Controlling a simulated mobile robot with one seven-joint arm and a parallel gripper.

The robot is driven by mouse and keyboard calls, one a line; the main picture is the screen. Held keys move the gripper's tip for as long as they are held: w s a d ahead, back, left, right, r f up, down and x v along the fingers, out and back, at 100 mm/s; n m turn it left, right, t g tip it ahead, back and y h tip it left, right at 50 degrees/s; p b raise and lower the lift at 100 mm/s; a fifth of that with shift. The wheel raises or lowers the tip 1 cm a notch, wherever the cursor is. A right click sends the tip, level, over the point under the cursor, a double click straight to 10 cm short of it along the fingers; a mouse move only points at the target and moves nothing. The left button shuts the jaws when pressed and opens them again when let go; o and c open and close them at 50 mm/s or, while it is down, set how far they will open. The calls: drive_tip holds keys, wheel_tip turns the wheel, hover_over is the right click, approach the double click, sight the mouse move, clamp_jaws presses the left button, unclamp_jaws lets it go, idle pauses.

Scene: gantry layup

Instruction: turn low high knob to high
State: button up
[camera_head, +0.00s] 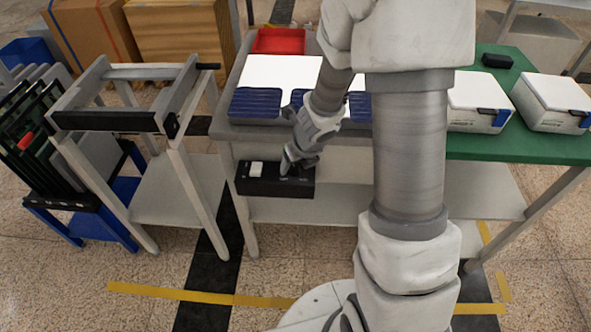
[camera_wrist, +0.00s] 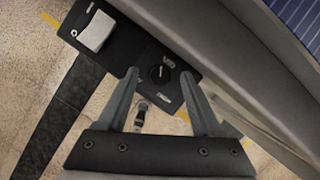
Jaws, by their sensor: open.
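The low high knob (camera_wrist: 159,73) is a small dark round knob with a light pointer mark, set on a black control box. Its pointer looks roughly upright in the wrist view; the labels beside it are too small to read. The black control box (camera_head: 243,184) hangs at the front edge of the grey workbench in the head view. My gripper (camera_wrist: 162,77) is open, with its two fingers on either side of the knob in the wrist view. Whether they touch it I cannot tell. In the head view my gripper (camera_head: 285,166) is over the box and hides the knob.
A white rocker switch (camera_wrist: 97,31) sits on the same box, also seen in the head view (camera_head: 256,169). Blue pads (camera_head: 255,103) and a red bin (camera_head: 279,41) are on the workbench. A grey frame stand (camera_head: 180,170) stands to the left.

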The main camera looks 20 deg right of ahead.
drive_tip(key=shift+w+f, duration=0.1)
drive_tip(key=shift+f, duration=0.2)
drive_tip(key=shift+c, duration=0.4)
clamp_jaws()
